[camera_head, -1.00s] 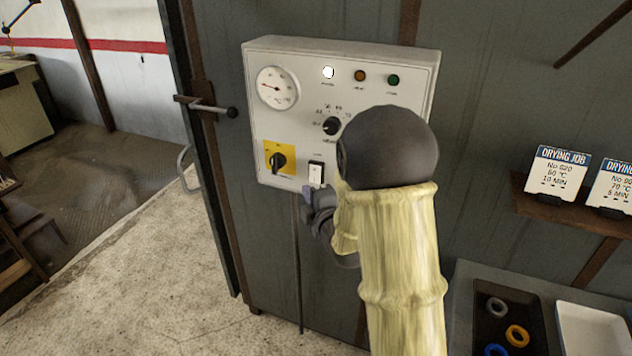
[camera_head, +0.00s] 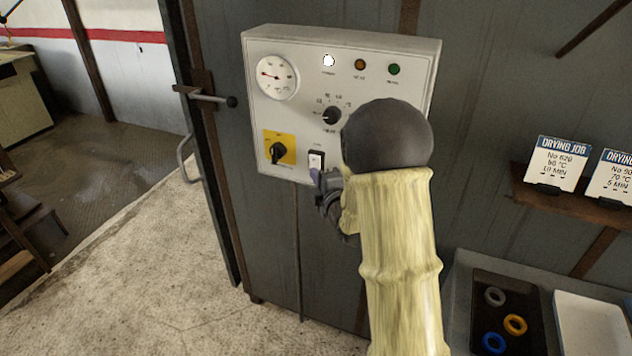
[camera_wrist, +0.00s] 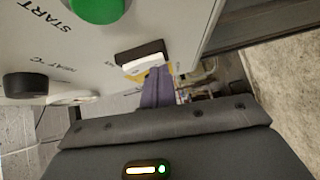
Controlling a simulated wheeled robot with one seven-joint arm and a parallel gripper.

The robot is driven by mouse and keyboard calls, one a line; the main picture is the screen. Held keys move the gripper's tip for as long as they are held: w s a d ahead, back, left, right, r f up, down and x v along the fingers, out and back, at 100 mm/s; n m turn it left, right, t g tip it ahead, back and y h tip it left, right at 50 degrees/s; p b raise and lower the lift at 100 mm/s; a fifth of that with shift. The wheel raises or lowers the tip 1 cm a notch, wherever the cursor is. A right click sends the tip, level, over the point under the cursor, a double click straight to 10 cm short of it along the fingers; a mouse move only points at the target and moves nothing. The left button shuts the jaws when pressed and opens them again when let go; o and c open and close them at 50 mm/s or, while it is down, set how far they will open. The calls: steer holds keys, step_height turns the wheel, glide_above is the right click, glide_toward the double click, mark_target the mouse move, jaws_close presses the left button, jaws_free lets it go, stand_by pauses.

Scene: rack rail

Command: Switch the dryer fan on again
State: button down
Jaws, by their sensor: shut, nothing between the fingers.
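The fan switch is a white rocker in a dark frame (camera_head: 316,158), low on the grey-white control panel (camera_head: 300,110). The rocker also shows in the wrist view (camera_wrist: 145,63), just beyond my fingertips. My gripper (camera_head: 317,178) is shut and empty, just below the rocker in the head view. In the wrist view its purple fingers (camera_wrist: 155,88) overlap the rocker's near edge. I cannot tell whether they touch it or which way it is tipped. The white lamp (camera_head: 328,61) is bright; the orange lamp (camera_head: 360,64) and green button (camera_head: 394,69) look dull.
A yellow-backed rotary switch (camera_head: 279,149) sits left of the rocker. A dark temperature knob (camera_head: 332,116) is above it, and a dial gauge (camera_head: 277,77) upper left. A door handle (camera_head: 210,97) juts out left of the panel. A tray of rings (camera_head: 480,330) stands lower right.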

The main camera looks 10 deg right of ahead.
steer(key=shift+p, duration=0.35)
steer(key=shift+f, duration=0.1)
steer(key=s+f+b, duration=0.1)
steer(key=s+b, duration=1)
steer(key=s, duration=0.1)
steer(key=shift+s+a+f+b, duration=0.15)
steer(key=shift+s+a+b, duration=0.15)
steer(key=shift+s+b, duration=0.05)
